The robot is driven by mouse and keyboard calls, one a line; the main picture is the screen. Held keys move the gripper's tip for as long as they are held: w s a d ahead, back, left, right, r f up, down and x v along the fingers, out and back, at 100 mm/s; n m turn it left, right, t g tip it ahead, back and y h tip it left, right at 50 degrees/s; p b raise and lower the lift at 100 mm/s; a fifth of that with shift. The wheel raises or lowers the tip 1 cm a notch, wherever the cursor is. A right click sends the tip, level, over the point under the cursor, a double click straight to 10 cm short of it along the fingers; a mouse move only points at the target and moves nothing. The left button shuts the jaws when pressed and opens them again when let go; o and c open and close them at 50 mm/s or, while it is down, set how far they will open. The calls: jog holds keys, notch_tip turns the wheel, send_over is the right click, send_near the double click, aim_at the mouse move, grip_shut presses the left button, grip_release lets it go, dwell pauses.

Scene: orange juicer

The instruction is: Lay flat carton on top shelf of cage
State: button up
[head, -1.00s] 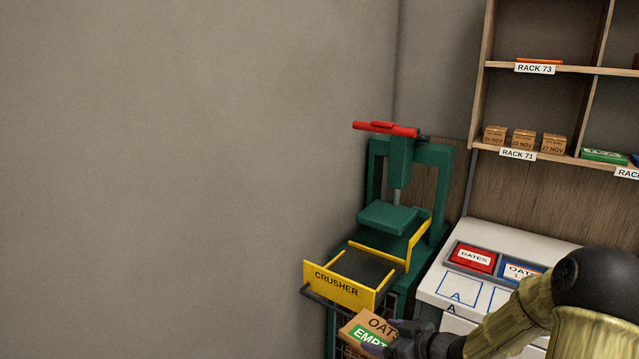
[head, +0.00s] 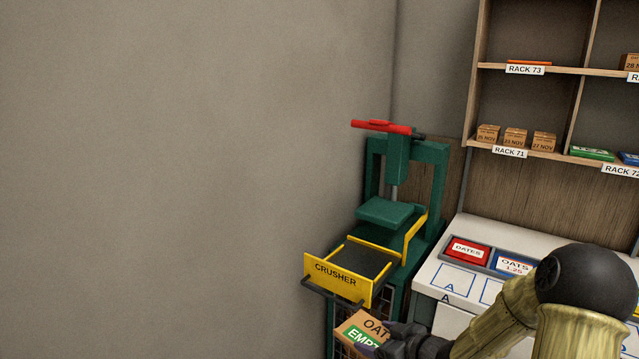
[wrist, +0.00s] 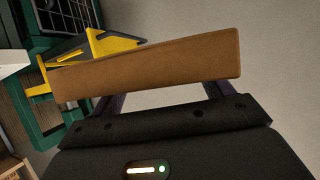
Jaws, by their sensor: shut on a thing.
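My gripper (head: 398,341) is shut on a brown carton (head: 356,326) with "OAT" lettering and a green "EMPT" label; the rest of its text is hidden. In the head view the carton is at the bottom edge, in front of the crusher. In the wrist view the carton (wrist: 150,66) is a long brown face across the jaws. A dark wire-mesh cage (head: 345,346) shows partly under the crusher's drawer, behind the carton; its shelves cannot be made out.
The green crusher (head: 388,213) has a red handle and a yellow-fronted drawer (head: 338,275) pulled out, seemingly empty. Racks with small boxes hang above. A bare wall fills the left.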

aim_at(370, 341)
jog(key=shift+w+a+f+m+t+h, duration=0.3)
jog(key=shift+w+a+f+m, duration=0.05)
jog(key=shift+a+f+m, duration=0.2)
jog(key=shift+w+a+f+m+t+h+p, duration=0.1)
jog(key=shift+a+f+m+t+h+p, duration=0.05)
jog(key=shift+f+m+h+p, duration=0.15)
jog(key=shift+w+a+f+m+t+h+p, duration=0.1)
jog(key=shift+f+m+t+h, duration=0.1)
jog(key=shift+f, duration=0.15)
jog(key=s+d+f+m+t+h+p, duration=0.1)
jog(key=s+d+f+m+h, duration=0.2)
jog(key=f+m+h, duration=0.3)
notch_tip(370, 341, down, 6)
jog(key=shift+s+r+t+h+p, duration=0.1)
jog(key=shift+s+t+h+p, duration=0.2)
jog(key=shift+t, duration=0.05)
jog(key=s+f, duration=0.4)
jog(key=f, duration=0.1)
jog(key=shift+s+f, duration=0.2)
jog(key=shift+f, duration=0.05)
